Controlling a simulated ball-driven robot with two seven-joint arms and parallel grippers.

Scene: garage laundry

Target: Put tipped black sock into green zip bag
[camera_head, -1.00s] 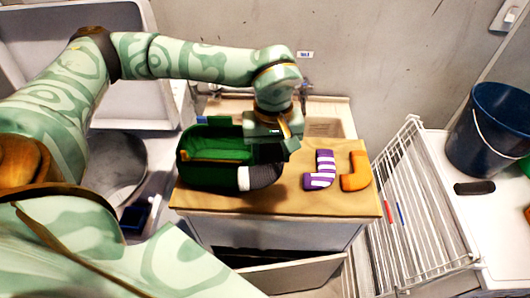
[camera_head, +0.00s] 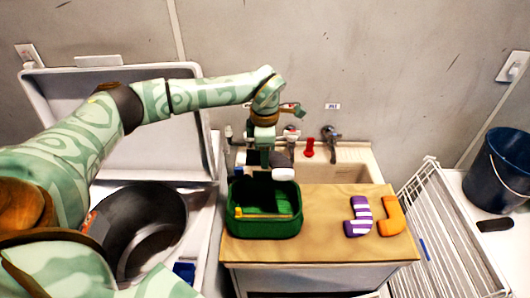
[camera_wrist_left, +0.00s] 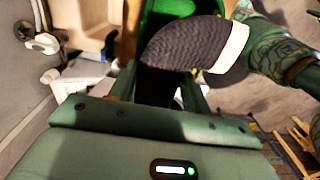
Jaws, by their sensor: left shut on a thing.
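The black sock with a white tip (camera_wrist_left: 190,45) is gripped between the fingers of my left gripper in the left wrist view. In the head view my left gripper (camera_head: 268,160) is raised over the far side of the green zip bag, and the sock's white end (camera_head: 283,174) shows below it. The green zip bag (camera_head: 265,227) stands open on the wooden counter, with a yellow strip across its inside. Part of the bag also shows behind the sock in the left wrist view (camera_wrist_left: 161,14). My right gripper is not in view.
A purple-and-white striped sock (camera_head: 359,216) and an orange sock (camera_head: 391,216) lie right of the bag on the wooden top (camera_head: 325,222). A sink with taps (camera_head: 331,137) is behind. A white wire rack (camera_head: 440,225) and blue bucket (camera_head: 497,175) stand at right.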

